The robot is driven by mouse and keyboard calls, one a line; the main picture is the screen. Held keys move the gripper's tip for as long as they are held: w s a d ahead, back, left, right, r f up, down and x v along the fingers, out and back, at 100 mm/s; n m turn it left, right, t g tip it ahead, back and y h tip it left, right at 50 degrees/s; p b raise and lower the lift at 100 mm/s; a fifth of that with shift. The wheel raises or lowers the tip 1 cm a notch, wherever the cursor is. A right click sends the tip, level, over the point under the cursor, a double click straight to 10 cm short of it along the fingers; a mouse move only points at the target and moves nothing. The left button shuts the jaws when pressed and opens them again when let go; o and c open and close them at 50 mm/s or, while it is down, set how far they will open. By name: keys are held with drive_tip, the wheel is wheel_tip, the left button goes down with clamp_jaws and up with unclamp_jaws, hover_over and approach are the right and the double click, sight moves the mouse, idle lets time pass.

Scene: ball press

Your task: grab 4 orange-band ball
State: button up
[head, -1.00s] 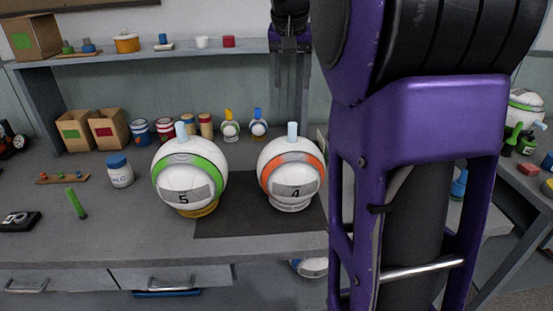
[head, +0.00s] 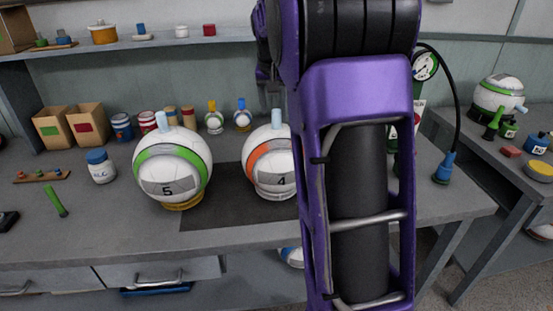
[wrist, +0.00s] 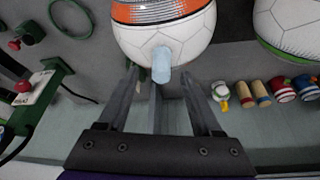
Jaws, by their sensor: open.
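The orange-band ball marked 4 (head: 270,166) sits upright on a stand on the dark mat of the workbench, with a pale blue peg on top. Its right side is hidden behind my purple arm in the head view. In the wrist view the orange-band ball (wrist: 162,38) lies just beyond my fingers, its peg (wrist: 161,74) pointing between them. My gripper (wrist: 168,78) is open and empty, with its fingers apart on either side of the peg's line. In the head view my gripper is mostly hidden behind my arm.
A green-band ball marked 5 (head: 172,168) stands left of the orange-band ball. A shelf (head: 150,42) with small items runs above the bench. Cans, boxes and small bottles line the back. A gauge (head: 425,66) with a black hose stands to the right.

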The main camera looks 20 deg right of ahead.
sight(276, 111)
drive_tip(key=x, duration=0.3)
drive_tip(key=shift+w+f, duration=0.2)
drive_tip(key=shift+f, duration=0.15)
clamp_jaws()
drive_tip(key=shift+r, duration=0.1)
idle(0.9)
